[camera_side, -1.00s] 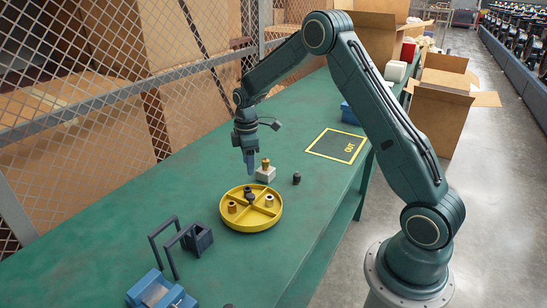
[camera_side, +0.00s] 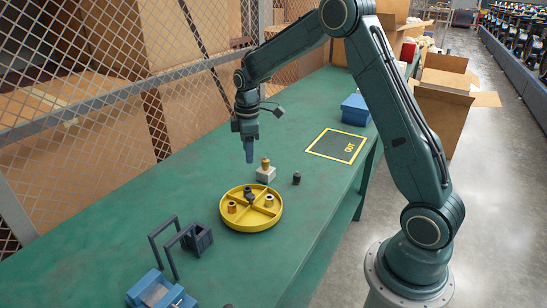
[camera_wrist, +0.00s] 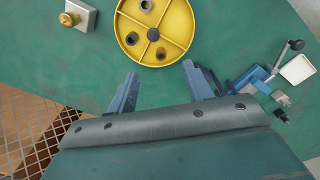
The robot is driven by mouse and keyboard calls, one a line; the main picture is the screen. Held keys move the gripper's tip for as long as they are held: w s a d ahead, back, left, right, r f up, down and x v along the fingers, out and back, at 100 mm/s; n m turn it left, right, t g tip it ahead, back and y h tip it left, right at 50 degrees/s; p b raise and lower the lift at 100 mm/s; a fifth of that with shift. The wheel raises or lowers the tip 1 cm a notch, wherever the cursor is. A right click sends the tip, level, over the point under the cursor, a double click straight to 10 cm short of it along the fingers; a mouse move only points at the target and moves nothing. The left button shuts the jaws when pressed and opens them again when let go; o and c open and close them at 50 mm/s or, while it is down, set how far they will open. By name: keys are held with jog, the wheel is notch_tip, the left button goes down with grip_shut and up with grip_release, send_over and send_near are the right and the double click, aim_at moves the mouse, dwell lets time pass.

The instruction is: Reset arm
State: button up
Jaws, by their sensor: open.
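My gripper (camera_side: 249,154) hangs above the green bench, fingers pointing down, behind the brass piece on its block. In the wrist view my gripper (camera_wrist: 160,88) has its two blue fingers spread wide with nothing between them. The yellow round tray (camera_side: 229,221) stands on the bench in front of the gripper, clear of it. It holds several small cylindrical parts in its compartments, and it also shows in the wrist view (camera_wrist: 183,18). A brass piece (camera_side: 265,163) stands on a pale block (camera_side: 266,175), apart from the gripper.
A small dark part (camera_side: 297,178) stands right of the block. A yellow-edged OUT mat (camera_side: 330,146) and a blue bin (camera_side: 356,110) lie farther back. A dark stand (camera_side: 197,239) and a blue fixture (camera_side: 158,291) are at front left. A mesh fence (camera_side: 90,110) runs along the left.

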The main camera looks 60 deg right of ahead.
jog(key=s+a+r+m+t, duration=0.1)
jog(key=s+a+r+m, duration=0.1)
jog(key=s+a+r, duration=0.35)
jog(key=s+a+r+m+t, duration=0.2)
jog(key=s+a+r, duration=0.1)
jog(key=s+r, duration=0.55)
jog(key=s+a+m+t, duration=0.1)
jog(key=s+a+m, duration=0.1)
jog(key=s, duration=0.6)
jog(key=s+a+r+m+t, duration=0.1)
jog(key=s+a+m, duration=0.1)
jog(key=s, duration=0.5)
jog(key=shift+s+a+r, duration=0.3)
jog(key=shift+s+a, duration=0.05)
jog(key=shift+s, duration=0.05)
